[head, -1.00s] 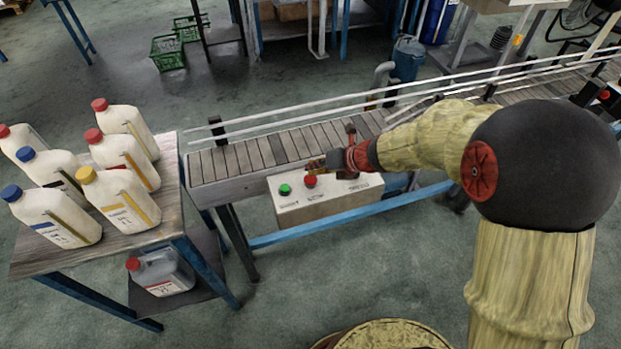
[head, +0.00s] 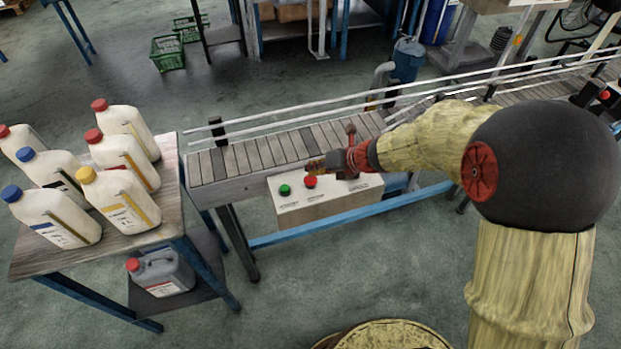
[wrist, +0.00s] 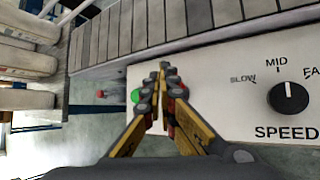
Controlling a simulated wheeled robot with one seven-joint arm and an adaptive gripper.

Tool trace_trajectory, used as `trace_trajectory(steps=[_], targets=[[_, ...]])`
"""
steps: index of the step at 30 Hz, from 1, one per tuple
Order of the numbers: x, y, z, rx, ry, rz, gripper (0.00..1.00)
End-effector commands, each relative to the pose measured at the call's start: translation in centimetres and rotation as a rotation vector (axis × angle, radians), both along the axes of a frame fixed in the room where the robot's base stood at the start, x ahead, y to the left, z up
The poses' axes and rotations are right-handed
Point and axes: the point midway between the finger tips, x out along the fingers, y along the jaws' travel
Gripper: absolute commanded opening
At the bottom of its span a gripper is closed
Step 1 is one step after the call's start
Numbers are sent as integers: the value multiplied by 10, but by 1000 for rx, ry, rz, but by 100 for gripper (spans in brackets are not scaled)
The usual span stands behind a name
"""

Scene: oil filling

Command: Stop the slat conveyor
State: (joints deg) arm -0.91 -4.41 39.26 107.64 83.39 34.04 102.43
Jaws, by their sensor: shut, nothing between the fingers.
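The slat conveyor (head: 232,160) runs from beside the table at left toward the upper right. A white control box (head: 330,203) is fixed along its near side, with a green button (head: 284,190) and a red button (head: 310,182) on it. My gripper (head: 313,166) is shut and empty, its tips just above and behind the red button in the head view. In the wrist view my gripper (wrist: 163,66) points over the box; the green button (wrist: 136,96) shows left of the fingers. The red button is hidden there. A speed knob (wrist: 289,97) sits to the right.
A table (head: 165,217) at left bears several white jugs with coloured caps. A grey jug (head: 160,273) stands on its lower shelf. Guide rails (head: 350,105) run along the conveyor's far side. Open floor lies in front of the box.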

Motion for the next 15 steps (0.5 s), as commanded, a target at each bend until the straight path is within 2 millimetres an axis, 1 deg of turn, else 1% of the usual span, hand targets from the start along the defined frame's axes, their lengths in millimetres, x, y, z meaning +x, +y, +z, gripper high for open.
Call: trace_trajectory(steps=[7, 15], targets=[[0, 0, -8, 0, 1, 0, 0], [0, 0, -8, 0, 0, 0, 0]])
